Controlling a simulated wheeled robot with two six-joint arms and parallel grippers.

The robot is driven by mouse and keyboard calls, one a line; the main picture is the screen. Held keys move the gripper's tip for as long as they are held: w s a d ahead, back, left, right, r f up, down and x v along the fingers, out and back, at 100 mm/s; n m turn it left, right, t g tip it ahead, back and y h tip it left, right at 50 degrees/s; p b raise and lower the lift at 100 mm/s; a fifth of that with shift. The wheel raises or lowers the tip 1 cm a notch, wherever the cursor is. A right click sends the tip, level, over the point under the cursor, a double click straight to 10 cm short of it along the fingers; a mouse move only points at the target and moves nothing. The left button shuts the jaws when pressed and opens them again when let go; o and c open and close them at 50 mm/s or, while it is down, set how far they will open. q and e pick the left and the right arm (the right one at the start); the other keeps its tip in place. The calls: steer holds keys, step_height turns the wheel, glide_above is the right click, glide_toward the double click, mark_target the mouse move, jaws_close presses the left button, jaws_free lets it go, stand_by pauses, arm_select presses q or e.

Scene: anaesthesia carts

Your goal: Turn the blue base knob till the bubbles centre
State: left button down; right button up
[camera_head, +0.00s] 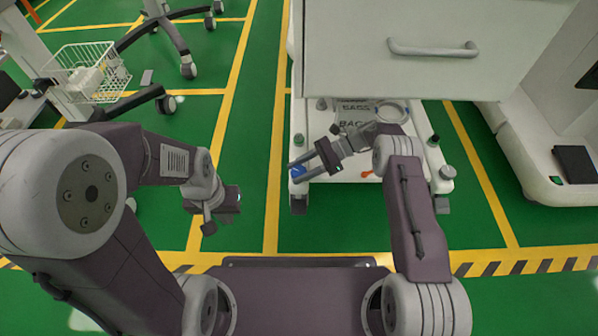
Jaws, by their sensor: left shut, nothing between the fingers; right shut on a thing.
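The blue base knob (297,172) is at the front left corner of the white cart base (345,174). My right gripper (303,165) reaches to it from the right, with its fingers shut on the knob. The fingers partly cover the knob. My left gripper (231,199) is shut and empty over the green floor, left of the cart and apart from it. No bubbles can be made out at this size.
The white drawer cabinet (430,75) with a grey handle (432,48) rises above the base. Other corner knobs (447,172) and a small orange piece (367,174) are on the base. A wire basket (85,72) stands at upper left. Green floor lies open between my arms.

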arm_select(q)
steer(key=shift+f, duration=0.15)
arm_select(e)
steer(key=shift+s+n+g, duration=0.1)
steer(key=shift+n+g, duration=0.4)
steer(key=shift+g, duration=0.1)
steer(key=o, duration=1.4)
steer(key=shift+r, duration=0.1)
